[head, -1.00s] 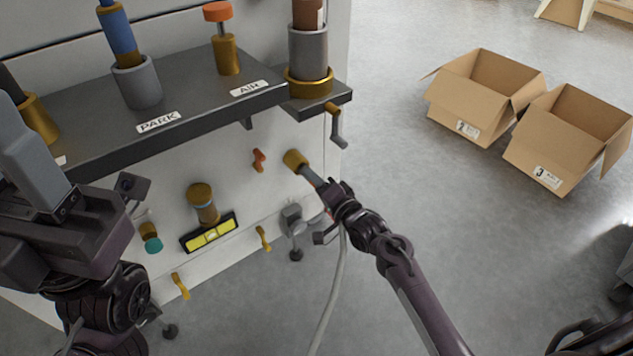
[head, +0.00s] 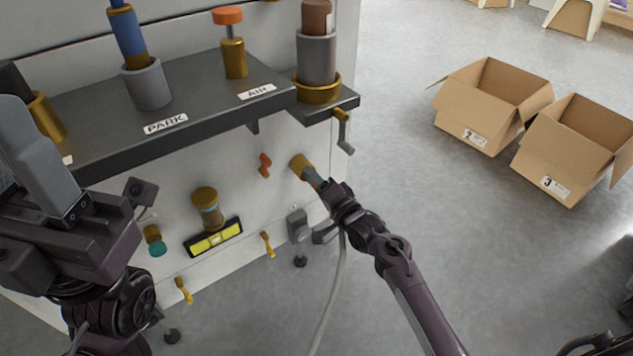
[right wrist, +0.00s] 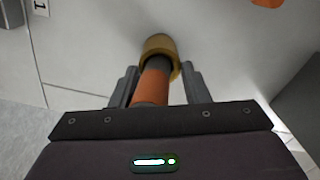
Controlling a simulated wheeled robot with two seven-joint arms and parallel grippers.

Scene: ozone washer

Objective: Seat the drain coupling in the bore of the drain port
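The drain port is a brass collar (head: 299,165) on the white front panel, below the shelf's right end. It shows at the top middle of the right wrist view (right wrist: 157,44). The drain coupling (head: 313,178) has a dark grey front end and an orange-brown body (right wrist: 152,88). Its front end is at the port's mouth and appears inside it; the depth is hidden. My right gripper (head: 332,192) has its fingers on both sides of the coupling and appears shut on it. My left gripper (head: 40,155) is at the left edge; its fingertips are not clear.
A dark shelf (head: 190,112) with several fittings overhangs the panel. A crank handle (head: 343,132) hangs from its right end. A red lever (head: 265,165) and a yellow level (head: 213,238) are left of the port. Cartons (head: 493,105) stand on open floor at right.

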